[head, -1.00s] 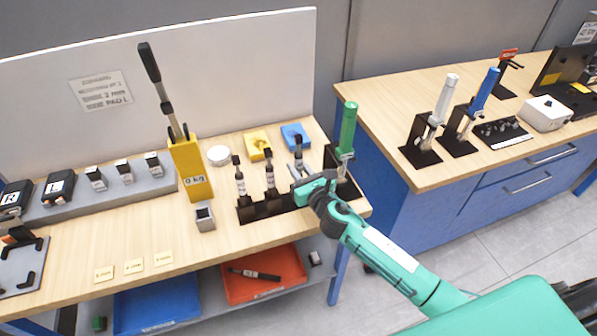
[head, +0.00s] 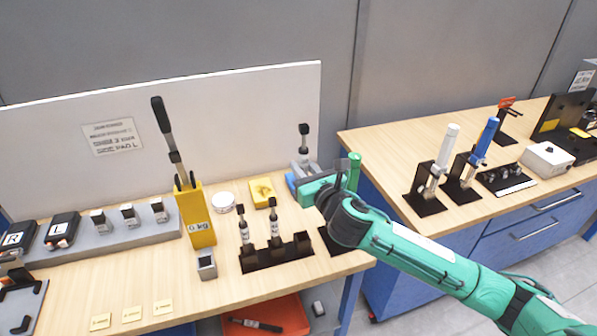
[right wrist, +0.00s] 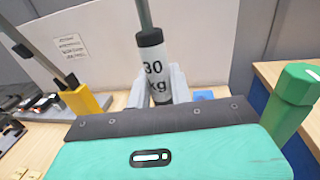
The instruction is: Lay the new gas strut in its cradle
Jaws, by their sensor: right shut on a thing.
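My right gripper (head: 303,168) is shut on a gas strut (head: 304,142) and holds it upright above the bench. Two other struts (head: 244,231) (head: 274,229) stand in the black rack (head: 262,262), whose right end is empty. A grey plate with black brackets (head: 22,305), perhaps the cradle, lies at the far left, cut by the frame. My left gripper is not in view.
A yellow 0 kg press (head: 197,218) with a tall lever stands left of the rack. A grey block row (head: 130,230) lies behind. A red bin (head: 285,312) holds a dark strut below. A green cylinder (head: 354,172) stands close right of my gripper. The left bench front is mostly clear.

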